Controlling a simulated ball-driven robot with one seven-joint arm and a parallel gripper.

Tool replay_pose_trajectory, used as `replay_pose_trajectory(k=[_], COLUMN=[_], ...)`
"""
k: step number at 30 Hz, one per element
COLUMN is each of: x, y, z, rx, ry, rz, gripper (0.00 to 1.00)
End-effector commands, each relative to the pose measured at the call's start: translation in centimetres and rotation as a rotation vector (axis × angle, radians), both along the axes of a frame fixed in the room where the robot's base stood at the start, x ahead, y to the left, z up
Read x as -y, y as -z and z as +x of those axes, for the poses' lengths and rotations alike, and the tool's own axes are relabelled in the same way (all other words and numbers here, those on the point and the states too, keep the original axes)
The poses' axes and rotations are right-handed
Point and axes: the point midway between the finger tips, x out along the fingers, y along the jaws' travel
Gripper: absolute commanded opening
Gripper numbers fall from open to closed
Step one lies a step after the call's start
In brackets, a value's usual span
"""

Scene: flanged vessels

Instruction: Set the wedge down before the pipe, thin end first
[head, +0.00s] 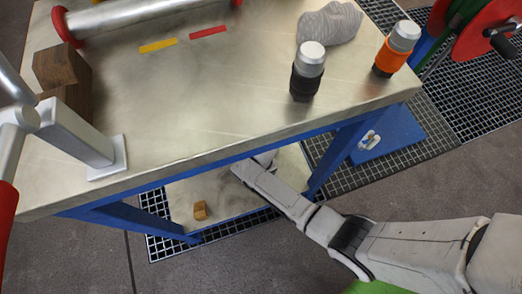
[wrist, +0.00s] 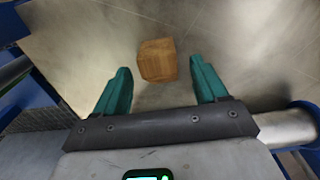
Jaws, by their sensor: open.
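A small wooden piece (head: 200,210), which may be the wedge, lies on the lower shelf under the table. In the wrist view the wooden piece (wrist: 157,60) looks like a block; its thin end cannot be made out. My gripper (wrist: 160,72) is open, its teal fingers on either side of the piece's near end, with gaps on both sides. In the head view the tabletop edge hides the fingers. The pipe (head: 115,15), silver with red flanged ends, lies on the tabletop at the far left.
Dark wooden blocks (head: 62,72) and a metal post (head: 75,135) stand at the table's left. A black-banded cylinder (head: 307,72), an orange-banded one (head: 397,50) and a grey cloth (head: 330,22) are at the right. Yellow (head: 158,45) and red strips mark the top. Blue legs (head: 335,150) flank the shelf.

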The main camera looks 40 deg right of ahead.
Motion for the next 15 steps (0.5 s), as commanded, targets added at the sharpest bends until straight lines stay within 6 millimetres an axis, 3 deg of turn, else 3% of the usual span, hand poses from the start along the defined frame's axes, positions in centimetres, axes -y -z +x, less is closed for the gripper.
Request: replay_pose_trajectory(k=[1, 6, 15], x=[0.0, 0.0, 0.0], y=[-1.7, -5.3, -9.4], z=[0.0, 0.0, 0.0], rx=[0.002, 0.002, 0.001], ry=[0.000, 0.000, 0.000], rz=[0.000, 0.000, 0.001], gripper=[0.72, 0.72, 0.72])
